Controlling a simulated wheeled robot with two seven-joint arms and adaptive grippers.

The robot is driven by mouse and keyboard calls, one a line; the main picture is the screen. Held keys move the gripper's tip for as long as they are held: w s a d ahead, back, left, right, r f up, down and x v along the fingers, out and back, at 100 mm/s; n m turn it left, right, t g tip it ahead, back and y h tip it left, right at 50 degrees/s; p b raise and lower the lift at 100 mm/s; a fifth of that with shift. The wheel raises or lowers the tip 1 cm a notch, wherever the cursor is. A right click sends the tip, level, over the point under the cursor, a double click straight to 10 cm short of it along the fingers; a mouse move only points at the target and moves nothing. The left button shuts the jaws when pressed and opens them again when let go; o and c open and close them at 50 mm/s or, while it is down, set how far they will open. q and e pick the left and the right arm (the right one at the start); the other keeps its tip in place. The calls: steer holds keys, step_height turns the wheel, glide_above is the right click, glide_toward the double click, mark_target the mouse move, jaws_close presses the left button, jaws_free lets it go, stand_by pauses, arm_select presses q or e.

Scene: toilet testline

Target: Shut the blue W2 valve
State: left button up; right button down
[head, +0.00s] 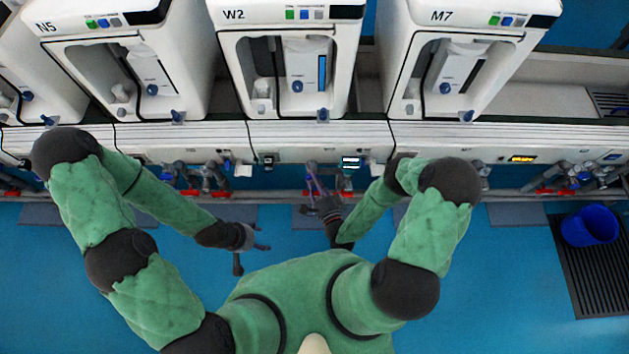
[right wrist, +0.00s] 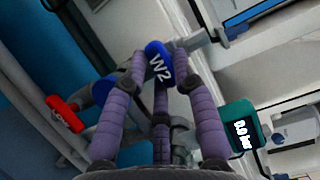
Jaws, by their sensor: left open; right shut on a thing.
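The blue W2 valve handle (right wrist: 158,62), labelled "W2", is in the upper middle of the right wrist view. My right gripper (right wrist: 160,75) is shut on it, with purple fingers on both sides and a third finger below. In the head view my right gripper (head: 316,186) is at the piping under the W2 machine, and it mostly hides the valve there. My left gripper (head: 250,256) is open and empty above the blue floor, left of the W2 piping and apart from it.
A red handle (right wrist: 65,113) is left of the grasp. A green gauge (right wrist: 241,130), seeming to read 0.0 bar, is at the right. The W2 machine (head: 235,60) stands between N5 and M7. A blue bucket (head: 589,225) stands at the far right.

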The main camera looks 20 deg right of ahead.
steer(key=c, duration=1)
jaws_free()
steer(key=shift+d, duration=0.1)
steer(key=shift+s+d+f, duration=0.1)
steer(key=shift+s+d, duration=0.1)
steer(key=shift+s, duration=1.75)
steer(key=shift+s+d+r, duration=0.1)
steer(key=shift+s+d, duration=0.1)
steer(key=shift+s, duration=1.8)
steer(key=shift+s+d+f, duration=0.1)
steer(key=shift+s+d, duration=0.1)
steer(key=shift+s, duration=1.75)
